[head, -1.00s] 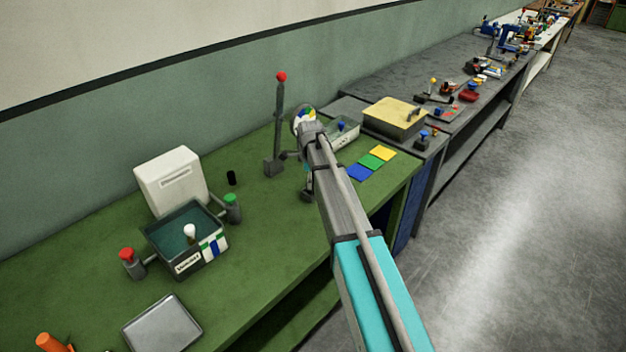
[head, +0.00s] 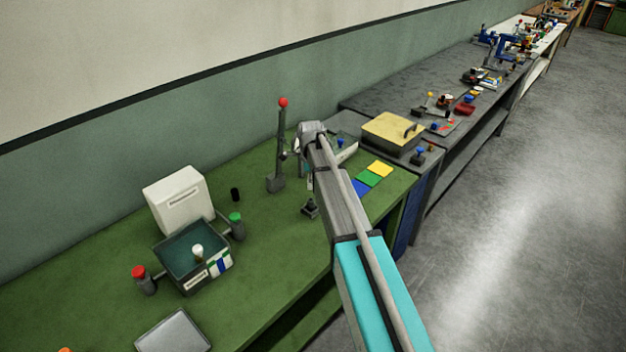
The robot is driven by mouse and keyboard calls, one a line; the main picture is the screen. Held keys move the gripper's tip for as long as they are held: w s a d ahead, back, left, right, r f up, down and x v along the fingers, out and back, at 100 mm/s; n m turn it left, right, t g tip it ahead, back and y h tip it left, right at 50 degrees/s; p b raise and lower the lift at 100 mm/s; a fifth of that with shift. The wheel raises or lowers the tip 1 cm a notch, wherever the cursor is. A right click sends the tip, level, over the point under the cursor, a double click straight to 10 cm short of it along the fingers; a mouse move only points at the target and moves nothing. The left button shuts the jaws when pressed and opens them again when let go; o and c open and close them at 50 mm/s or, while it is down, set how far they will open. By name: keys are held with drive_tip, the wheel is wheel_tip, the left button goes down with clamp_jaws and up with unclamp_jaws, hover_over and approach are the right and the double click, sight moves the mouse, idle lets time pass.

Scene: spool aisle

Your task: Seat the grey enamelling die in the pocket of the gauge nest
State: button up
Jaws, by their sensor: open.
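My gripper (head: 306,172) shows only in part, beyond my own arm links, above the far half of the green bench; it is open, and its fingertips are mostly hidden. A small dark grey piece with a square base (head: 310,208) stands on the bench just below it, left of my arm. I cannot tell whether this piece is the grey enamelling die or the gauge nest. No other piece can be surely named as either one, and my arm covers part of the bench.
A post with a red ball (head: 278,150) stands left of my gripper. Blue, green and yellow squares (head: 369,179) lie to the right. An open dark box (head: 183,279), a white box (head: 178,197) and a grey tray (head: 172,334) are nearer. A yellow-topped box (head: 393,132) stands beyond.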

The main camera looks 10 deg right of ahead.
drive_tip(key=shift+r+p, duration=0.45)
drive_tip(key=shift+r, duration=0.25)
idle(0.3)
drive_tip(key=s+n, duration=2.1)
drive_tip(key=s, duration=0.8)
drive_tip(key=shift+s+d, duration=0.15)
drive_tip(key=shift+d, duration=0.2)
